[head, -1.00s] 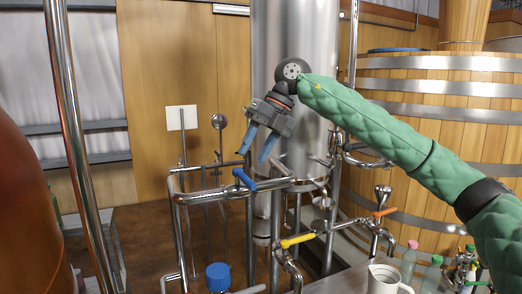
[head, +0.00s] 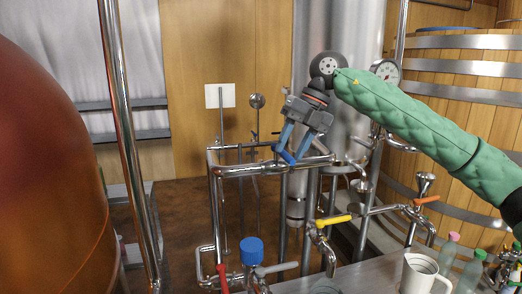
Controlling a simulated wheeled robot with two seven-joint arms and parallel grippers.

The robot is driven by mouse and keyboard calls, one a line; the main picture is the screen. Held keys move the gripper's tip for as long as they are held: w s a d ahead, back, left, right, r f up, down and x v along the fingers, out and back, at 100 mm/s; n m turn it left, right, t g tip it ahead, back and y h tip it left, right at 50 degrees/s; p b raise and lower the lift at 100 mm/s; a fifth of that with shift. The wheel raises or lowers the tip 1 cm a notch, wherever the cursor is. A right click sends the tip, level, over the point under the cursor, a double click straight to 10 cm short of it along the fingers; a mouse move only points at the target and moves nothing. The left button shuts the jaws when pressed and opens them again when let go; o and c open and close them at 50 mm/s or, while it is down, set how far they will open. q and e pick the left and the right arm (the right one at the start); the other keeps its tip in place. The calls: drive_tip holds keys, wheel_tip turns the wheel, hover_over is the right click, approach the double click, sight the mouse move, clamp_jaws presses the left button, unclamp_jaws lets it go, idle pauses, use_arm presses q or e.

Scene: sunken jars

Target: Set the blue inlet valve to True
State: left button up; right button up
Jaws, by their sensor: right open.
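The blue inlet valve handle (head: 285,156) sits on the horizontal steel pipe (head: 245,170) in the middle of the head view. My right gripper (head: 288,151) comes in from the upper right, with its two blue fingers pointing down at the handle. The fingers are apart, and their tips overlap the blue handle in the picture. The matching blue colour makes it hard to tell whether they touch it. Part of the handle is hidden behind the fingertips. My left gripper is not in view.
A yellow valve handle (head: 333,221), an orange handle (head: 426,200) and a red handle (head: 222,278) are on nearby pipes. A blue cap (head: 251,249) stands below. A white jug (head: 420,275) and bottles are at lower right. A copper tank (head: 45,180) fills the left.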

drive_tip(key=shift+b+x, duration=0.8)
drive_tip(key=shift+x, duration=0.65)
drive_tip(key=shift+r, duration=0.1)
drive_tip(key=shift+c, duration=0.4)
